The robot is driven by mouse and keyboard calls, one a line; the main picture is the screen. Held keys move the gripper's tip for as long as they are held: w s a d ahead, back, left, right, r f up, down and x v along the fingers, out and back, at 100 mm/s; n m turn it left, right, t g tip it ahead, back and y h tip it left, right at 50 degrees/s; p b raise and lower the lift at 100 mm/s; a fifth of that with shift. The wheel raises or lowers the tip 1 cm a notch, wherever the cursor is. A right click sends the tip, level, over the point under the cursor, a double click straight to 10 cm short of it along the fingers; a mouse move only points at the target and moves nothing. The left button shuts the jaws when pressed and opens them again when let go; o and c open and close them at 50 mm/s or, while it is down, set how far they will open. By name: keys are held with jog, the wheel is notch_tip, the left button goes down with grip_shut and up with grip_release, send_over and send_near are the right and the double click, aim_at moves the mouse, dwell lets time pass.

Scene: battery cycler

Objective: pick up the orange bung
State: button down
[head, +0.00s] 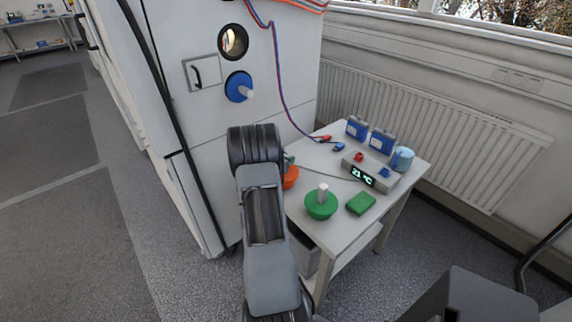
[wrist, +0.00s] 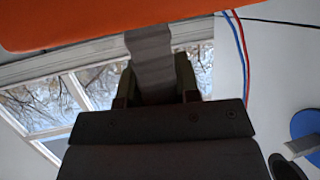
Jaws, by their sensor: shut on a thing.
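The orange bung (wrist: 120,22) fills the top of the wrist view as a wide orange disc with a grey stem. My gripper (wrist: 156,80) is shut on that stem, with a finger on either side. In the head view the bung (head: 291,178) shows as a small orange patch beside my arm at the table's left edge. My arm hides most of it, so I cannot tell whether it touches the table. My gripper (head: 288,161) is also mostly hidden there.
A green bung (head: 321,205) and a green block (head: 361,203) stand close by on the white table (head: 310,222). A display box (head: 368,173), blue boxes (head: 381,141) and cable plugs lie behind. The white cabinet beside has a round opening (head: 233,41) and a blue bung (head: 238,86).

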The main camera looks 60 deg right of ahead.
jog(key=s+a+r+p, duration=0.4)
jog(key=a+r, duration=0.9)
jog(key=r, duration=0.4)
jog(key=shift+a+p, duration=0.2)
jog(key=shift+p, duration=0.55)
jog(key=shift+f, duration=0.1)
